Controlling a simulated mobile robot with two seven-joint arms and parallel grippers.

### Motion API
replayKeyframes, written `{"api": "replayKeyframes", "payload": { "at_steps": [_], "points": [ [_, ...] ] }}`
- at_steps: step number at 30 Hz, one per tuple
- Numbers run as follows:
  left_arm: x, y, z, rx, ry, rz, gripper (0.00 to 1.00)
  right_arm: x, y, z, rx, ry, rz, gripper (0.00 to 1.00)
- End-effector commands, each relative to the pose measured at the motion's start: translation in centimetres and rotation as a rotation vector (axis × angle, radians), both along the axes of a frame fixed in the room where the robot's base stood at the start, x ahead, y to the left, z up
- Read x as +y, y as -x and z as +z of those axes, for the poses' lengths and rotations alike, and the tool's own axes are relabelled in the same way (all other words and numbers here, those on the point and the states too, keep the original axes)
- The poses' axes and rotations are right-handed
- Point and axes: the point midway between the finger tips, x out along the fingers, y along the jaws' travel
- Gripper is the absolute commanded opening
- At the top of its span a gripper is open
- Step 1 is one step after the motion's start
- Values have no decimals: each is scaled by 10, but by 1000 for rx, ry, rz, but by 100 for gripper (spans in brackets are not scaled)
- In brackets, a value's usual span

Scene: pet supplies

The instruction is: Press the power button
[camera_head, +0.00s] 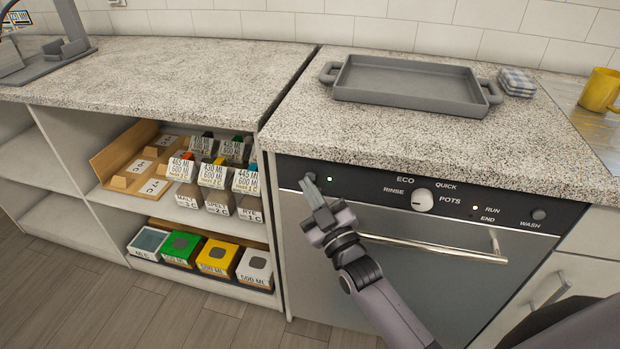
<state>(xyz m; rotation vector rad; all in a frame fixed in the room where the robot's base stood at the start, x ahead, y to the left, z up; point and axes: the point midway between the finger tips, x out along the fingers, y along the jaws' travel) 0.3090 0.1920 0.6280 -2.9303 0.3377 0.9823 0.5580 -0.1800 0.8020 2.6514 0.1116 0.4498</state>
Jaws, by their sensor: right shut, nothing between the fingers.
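The dishwasher (390,262) is set under the counter, with a dark control panel (370,190) along its top. A small round grey button (311,176) sits at the panel's left end, partly hidden by my right gripper; I take it to be the power button. A small green light (329,179) glows just right of it. My right gripper (309,186) is shut and empty, its fingertips at this button. I cannot tell whether they touch it or whether it is pushed in. My left gripper is not in view.
A white dial (423,200) and a wash button (539,214) sit farther right on the panel. The door handle (430,247) sticks out below. Open shelves with boxes stand left.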

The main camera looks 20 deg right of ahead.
Motion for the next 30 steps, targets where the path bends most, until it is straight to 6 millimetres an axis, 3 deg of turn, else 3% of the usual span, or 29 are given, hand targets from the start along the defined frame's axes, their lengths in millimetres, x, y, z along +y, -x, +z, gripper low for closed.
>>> {"api": "replayKeyframes", "payload": {
  "at_steps": [21,30],
  "points": [
    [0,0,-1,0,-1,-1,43,-3,-4,1,-1,0,0,0],
    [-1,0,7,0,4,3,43,4,6,1,0,0,0,0]
  ]
}}
